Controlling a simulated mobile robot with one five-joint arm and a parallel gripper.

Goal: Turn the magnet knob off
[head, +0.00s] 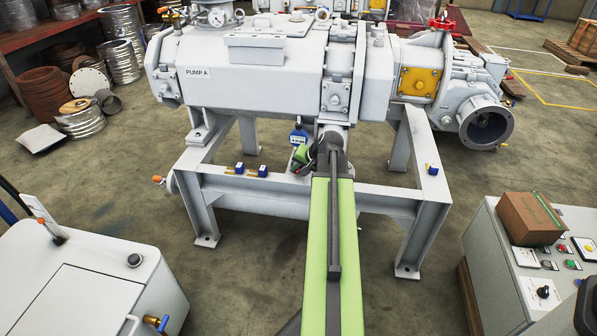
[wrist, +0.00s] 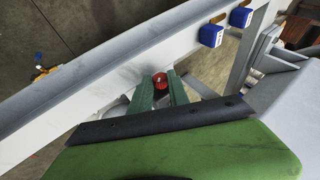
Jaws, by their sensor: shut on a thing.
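A round red knob (wrist: 160,79) shows between the tips of my gripper's green fingers (wrist: 160,86) in the wrist view. The fingers are shut on its sides. The knob lies against the grey frame beam (wrist: 95,85). In the head view, my gripper (head: 298,163) is low at the front beam, below the pump and left of my green arm. The knob cannot be made out clearly there, and its body and pointing direction are hidden.
Small blue blocks with brass parts (head: 241,168) sit on the front beam to the left. Another blue block (head: 432,170) is on the right. The pump body (head: 240,80) hangs close above my arm. A control box (head: 540,262) stands at the right.

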